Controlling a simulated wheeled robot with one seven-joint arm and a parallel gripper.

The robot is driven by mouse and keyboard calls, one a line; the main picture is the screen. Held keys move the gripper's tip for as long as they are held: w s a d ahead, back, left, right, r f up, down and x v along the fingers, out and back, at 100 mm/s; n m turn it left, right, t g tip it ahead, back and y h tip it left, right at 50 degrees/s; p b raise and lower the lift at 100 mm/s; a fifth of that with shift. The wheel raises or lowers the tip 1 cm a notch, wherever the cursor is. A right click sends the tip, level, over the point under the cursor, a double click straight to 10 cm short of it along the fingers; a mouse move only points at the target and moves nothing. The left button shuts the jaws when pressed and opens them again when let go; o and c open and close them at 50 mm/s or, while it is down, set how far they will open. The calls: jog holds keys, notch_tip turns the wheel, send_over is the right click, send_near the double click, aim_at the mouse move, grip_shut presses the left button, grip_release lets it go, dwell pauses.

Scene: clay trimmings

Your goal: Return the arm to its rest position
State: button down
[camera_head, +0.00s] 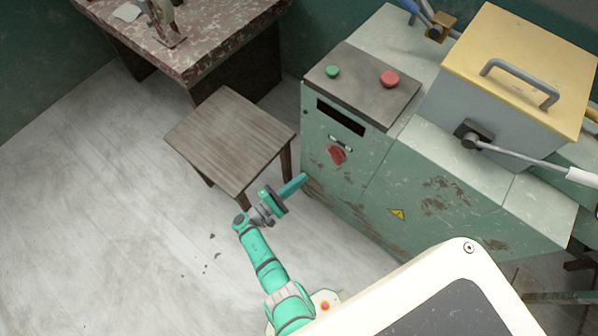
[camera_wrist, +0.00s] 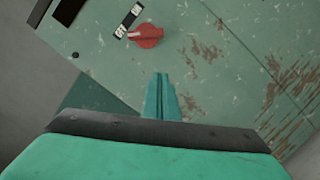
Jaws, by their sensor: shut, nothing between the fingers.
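My gripper (camera_head: 293,186) is at the end of my teal arm, which reaches up from the bottom of the head view. Its fingers are shut and empty. They point toward the lower left front of the green machine (camera_head: 352,187), near the stool. In the wrist view the closed teal fingertips (camera_wrist: 161,97) show in front of the machine's scratched green panel (camera_wrist: 215,70). The gap between the fingertips and the panel cannot be judged.
A wooden stool (camera_head: 229,135) stands just left of my gripper. The machine has a red rotary switch (camera_head: 336,155), a green button (camera_head: 333,71), a red button (camera_head: 390,79) and a yellow-lidded box (camera_head: 525,50). A worn table (camera_head: 215,35) stands behind. Dark bits (camera_head: 212,236) lie on open floor.

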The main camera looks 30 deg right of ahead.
jog(key=s+a+f+t+y, duration=0.1)
jog(key=s+a+f+y, duration=0.3)
jog(key=s+f+y, duration=0.8)
jog(key=s+a+f+m+t, duration=0.1)
jog(key=s+a+f+t, duration=0.1)
jog(key=s+a, duration=0.5)
jog(key=s+a+r+m+t+y, duration=0.2)
jog(key=s+a+r+y, duration=0.15)
jog(key=r, duration=0.45)
jog(key=s+a+r+m+t+y, duration=0.15)
jog(key=a+r, duration=0.25)
jog(key=r, duration=0.4)
notch_tip(320, 180, up, 24)
jog(key=s+a+m+t+y, duration=0.2)
jog(key=m+t, duration=0.1)
jog(key=t, duration=0.2)
jog(key=shift+s+a+m, duration=0.15)
jog(key=shift+a+m, duration=0.15)
jog(key=shift+m, duration=0.05)
